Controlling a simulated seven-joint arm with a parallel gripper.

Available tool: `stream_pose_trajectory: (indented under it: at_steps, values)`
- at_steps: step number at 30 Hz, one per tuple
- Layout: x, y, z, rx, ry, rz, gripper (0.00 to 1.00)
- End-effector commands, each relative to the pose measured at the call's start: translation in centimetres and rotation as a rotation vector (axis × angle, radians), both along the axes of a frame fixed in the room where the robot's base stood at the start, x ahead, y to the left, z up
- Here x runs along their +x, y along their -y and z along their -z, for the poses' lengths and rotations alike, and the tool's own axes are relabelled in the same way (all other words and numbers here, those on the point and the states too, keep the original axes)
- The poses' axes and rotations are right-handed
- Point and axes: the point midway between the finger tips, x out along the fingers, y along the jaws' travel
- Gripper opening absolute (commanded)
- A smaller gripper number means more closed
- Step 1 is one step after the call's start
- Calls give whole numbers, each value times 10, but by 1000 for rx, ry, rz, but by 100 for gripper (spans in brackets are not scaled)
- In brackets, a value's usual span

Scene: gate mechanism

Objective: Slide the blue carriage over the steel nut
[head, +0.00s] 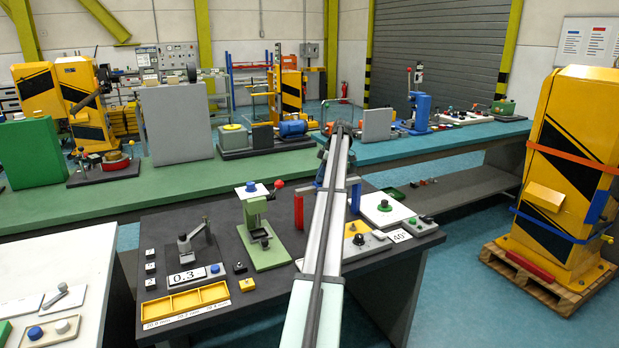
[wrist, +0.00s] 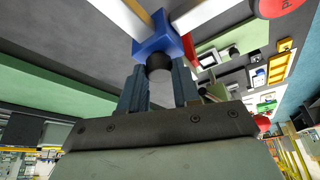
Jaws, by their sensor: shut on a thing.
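In the wrist view the blue carriage (wrist: 152,38) is a blue block at the top centre, with a black round knob (wrist: 160,66) on its near side. My gripper (wrist: 159,75) has its two grey-blue fingers on either side of this knob, shut on it. Pale bars (wrist: 95,35) run to the block from several sides. I cannot make out the steel nut in either view. In the head view my arm hides the middle of the dark table, and I cannot make out my fingers there.
In the head view the dark table (head: 155,222) carries a yellow tray (head: 187,301), a green press (head: 255,215) and a white plate with a green knob (head: 384,206). A red post (head: 298,214) and a blue post (head: 356,198) stand beside my arm. A red disc (wrist: 277,7) shows in the wrist view.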

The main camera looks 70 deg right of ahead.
Motion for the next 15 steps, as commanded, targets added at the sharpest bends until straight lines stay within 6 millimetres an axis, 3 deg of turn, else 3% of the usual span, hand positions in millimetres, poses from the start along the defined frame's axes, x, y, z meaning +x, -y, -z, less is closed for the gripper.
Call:
stream_pose_trajectory:
  at_steps: [1, 6, 10, 15]
  values:
    - [-12, 17, -1, 0, 0, 4, 0]
    - [-44, 48, -1, 0, 0, 3, 0]
    - [-59, 62, -1, 0, 0, 2, 0]
    - [-65, 65, -1, -1, 0, 0, 0]
